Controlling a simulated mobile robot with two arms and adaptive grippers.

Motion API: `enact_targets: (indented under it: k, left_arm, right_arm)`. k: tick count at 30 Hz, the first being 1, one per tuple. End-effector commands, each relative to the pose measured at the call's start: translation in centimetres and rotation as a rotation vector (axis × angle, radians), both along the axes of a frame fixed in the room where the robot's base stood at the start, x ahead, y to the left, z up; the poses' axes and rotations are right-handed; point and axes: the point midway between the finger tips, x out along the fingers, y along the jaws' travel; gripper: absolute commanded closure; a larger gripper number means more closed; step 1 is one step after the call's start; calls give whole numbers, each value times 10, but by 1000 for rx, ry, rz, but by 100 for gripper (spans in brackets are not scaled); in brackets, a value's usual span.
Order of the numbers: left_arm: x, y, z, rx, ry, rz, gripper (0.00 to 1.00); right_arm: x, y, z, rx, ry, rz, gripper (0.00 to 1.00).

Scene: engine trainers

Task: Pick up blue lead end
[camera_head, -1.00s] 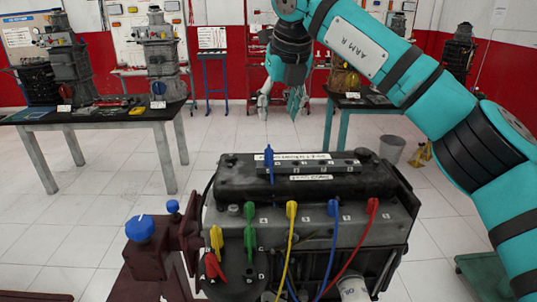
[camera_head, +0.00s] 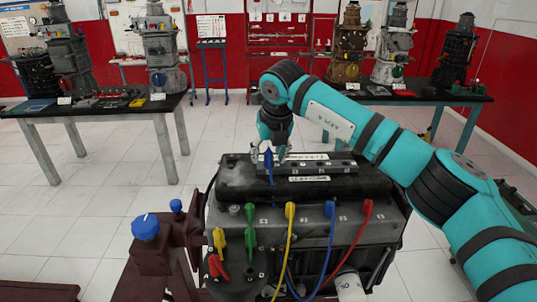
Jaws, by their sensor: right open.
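A blue lead end (camera_head: 269,164) stands upright on the black top of the engine trainer (camera_head: 235,182), left of its middle. A second blue lead end (camera_head: 330,211) is on the front row, with its cable hanging down. My right gripper (camera_head: 272,152) is open just above and behind the upright blue lead end, seen overlapping its tip. I cannot tell whether the fingers are around it or behind it, or touching it. My left gripper is not in view.
Tables with other engines stand behind, with clear floor between.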

Motion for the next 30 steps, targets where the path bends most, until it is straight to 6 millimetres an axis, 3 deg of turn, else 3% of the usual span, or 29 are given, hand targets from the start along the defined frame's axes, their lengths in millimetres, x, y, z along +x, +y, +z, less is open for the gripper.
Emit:
enact_targets:
  k: [5, 16, 30]
  left_arm:
    - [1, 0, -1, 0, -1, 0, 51]
    - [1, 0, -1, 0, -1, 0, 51]
    - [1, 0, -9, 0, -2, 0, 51]
  right_arm:
    - [0, 0, -1, 0, 0, 0, 51]
    - [0, 0, 0, 0, 0, -1, 100]
    - [1, 0, 11, 1, -2, -2, 100]
